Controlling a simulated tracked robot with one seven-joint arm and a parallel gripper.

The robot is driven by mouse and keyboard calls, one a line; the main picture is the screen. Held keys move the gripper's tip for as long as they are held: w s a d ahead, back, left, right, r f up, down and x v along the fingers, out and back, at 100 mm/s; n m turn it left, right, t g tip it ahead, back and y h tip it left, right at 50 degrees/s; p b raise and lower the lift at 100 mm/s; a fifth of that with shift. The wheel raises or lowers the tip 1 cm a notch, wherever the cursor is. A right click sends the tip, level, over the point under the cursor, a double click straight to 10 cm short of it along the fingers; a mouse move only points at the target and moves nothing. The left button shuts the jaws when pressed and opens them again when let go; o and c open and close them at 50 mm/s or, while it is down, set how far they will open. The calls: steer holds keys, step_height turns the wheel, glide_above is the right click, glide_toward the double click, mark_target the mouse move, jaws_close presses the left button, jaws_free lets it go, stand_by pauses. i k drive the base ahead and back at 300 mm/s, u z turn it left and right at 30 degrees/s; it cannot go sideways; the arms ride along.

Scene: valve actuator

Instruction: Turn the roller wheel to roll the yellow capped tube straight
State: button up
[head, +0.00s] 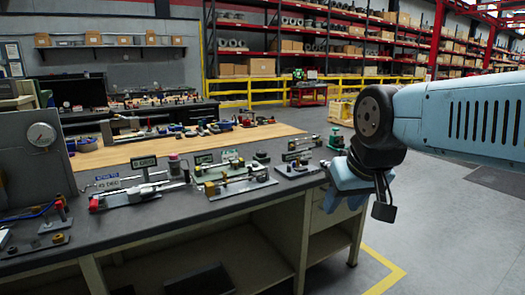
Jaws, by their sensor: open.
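A low fixture (236,184) with a long pale tube or rod lying across it stands near the bench's front edge, right of the middle of the bench. It has small yellowish parts, but it is too small to tell whether this is the yellow capped tube, and I cannot pick out the roller wheel. My gripper (382,203) hangs at the right, in front of the bench's right end and apart from the fixtures. Its dark fingers point down and show nothing between them; it is open.
The dark-topped workbench (140,226) holds several other fixtures, including a gauge panel (40,135) at left and a metal cylinder device (137,193). A small stand (297,168) sits near its right end. A wooden-topped bench (110,156) is behind. Open floor lies right.

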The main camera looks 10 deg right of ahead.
mark_target(261, 153)
steer(key=z, duration=0.2)
steer(key=i, duration=2)
steer(key=u, duration=0.65)
steer(key=k, duration=0.9)
steer(key=u, duration=0.25)
steer(key=i, duration=0.9)
steer(key=z, duration=0.05)
